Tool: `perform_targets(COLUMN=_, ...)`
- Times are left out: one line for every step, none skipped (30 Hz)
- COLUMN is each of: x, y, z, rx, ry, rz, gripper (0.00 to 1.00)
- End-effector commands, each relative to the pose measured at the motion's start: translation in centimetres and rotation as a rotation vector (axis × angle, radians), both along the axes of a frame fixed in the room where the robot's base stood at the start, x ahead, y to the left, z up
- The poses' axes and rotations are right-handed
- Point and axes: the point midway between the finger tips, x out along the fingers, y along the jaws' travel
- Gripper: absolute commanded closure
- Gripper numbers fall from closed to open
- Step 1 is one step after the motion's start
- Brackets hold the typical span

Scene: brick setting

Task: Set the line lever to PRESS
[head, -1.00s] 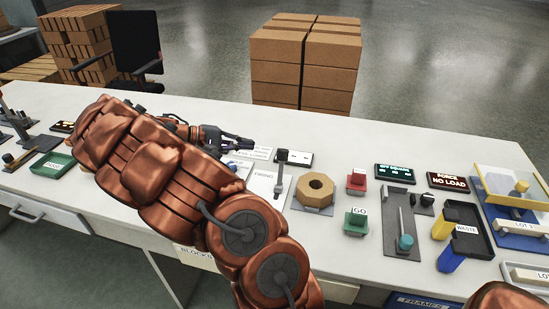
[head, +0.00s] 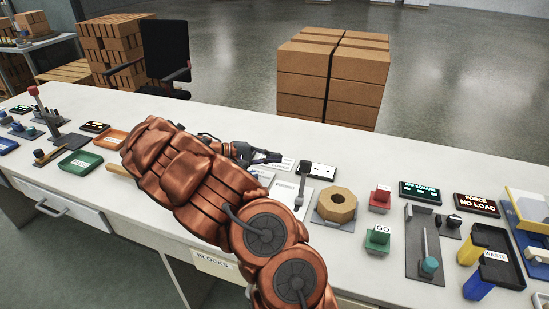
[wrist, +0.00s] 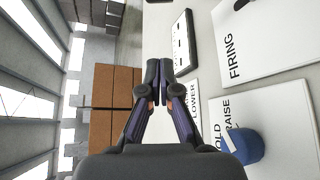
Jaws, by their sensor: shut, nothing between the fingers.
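No PRESS label is readable, so I cannot tell which lever is the line lever. A tall lever with a red knob (head: 33,91) stands on a dark base at the far left in the head view. A grey upright lever with a dark knob (head: 303,170) stands by the white FIRING card (head: 292,196), right of my gripper. A flat grey plate (head: 415,258) further right carries a slim rod and a teal knob (head: 430,264). My gripper (head: 277,157) is shut and empty above the table's far side. Its fingertips (wrist: 158,70) meet in the wrist view.
A wooden octagonal block (head: 336,204), red button (head: 380,197) and green GO button (head: 377,239) stand to the right. Stacked cartons (head: 331,80) stand behind the table.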

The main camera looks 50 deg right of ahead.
Motion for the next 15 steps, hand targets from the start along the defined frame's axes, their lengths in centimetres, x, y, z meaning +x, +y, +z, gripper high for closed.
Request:
perform_targets(x=-0.7, y=-0.7, z=-0.1, rx=-0.001, ry=0.004, rz=-0.006, gripper=1.0)
perform_targets(x=-1.1, y=-1.1, z=-0.2, rx=-0.001, ry=0.005, rz=-0.006, gripper=1.0)
perform_targets(x=-1.5, y=-1.6, z=-0.4, rx=-0.002, ry=0.005, rz=-0.008, gripper=1.0)
perform_targets(x=-1.8, y=-2.0, z=-0.5, rx=-0.001, ry=0.004, rz=-0.007, gripper=1.0)
perform_targets(x=-2.1, y=-2.4, z=-0.6, rx=-0.001, ry=0.004, rz=-0.005, gripper=1.0)
perform_targets(x=-2.4, y=-2.9, z=-0.8, rx=-0.002, ry=0.002, rz=-0.004, gripper=1.0)
perform_targets(x=-2.7, y=-3.3, z=-0.9, rx=-0.002, ry=0.003, rz=-0.005, gripper=1.0)
perform_targets(x=-3.0, y=-3.6, z=-1.0, rx=-0.002, ry=0.003, rz=-0.005, gripper=1.0)
perform_targets(x=-3.3, y=-4.0, z=-1.1, rx=-0.001, ry=0.004, rz=-0.005, gripper=1.0)
perform_targets(x=-3.5, y=-4.3, z=-1.2, rx=-0.001, ry=0.004, rz=-0.005, gripper=1.0)
perform_targets(x=-3.8, y=-4.7, z=-1.4, rx=-0.002, ry=0.002, rz=-0.004, gripper=1.0)
perform_targets(x=-4.1, y=-5.1, z=-1.5, rx=-0.002, ry=0.002, rz=-0.004, gripper=1.0)
perform_targets(x=-4.4, y=-5.4, z=-1.6, rx=-0.002, ry=0.002, rz=-0.004, gripper=1.0)
perform_targets(x=-4.6, y=-5.7, z=-1.7, rx=-0.001, ry=0.003, rz=-0.004, gripper=1.0)
perform_targets(x=-4.8, y=-5.7, z=-1.6, rx=-0.002, ry=0.004, rz=-0.002, gripper=1.0)
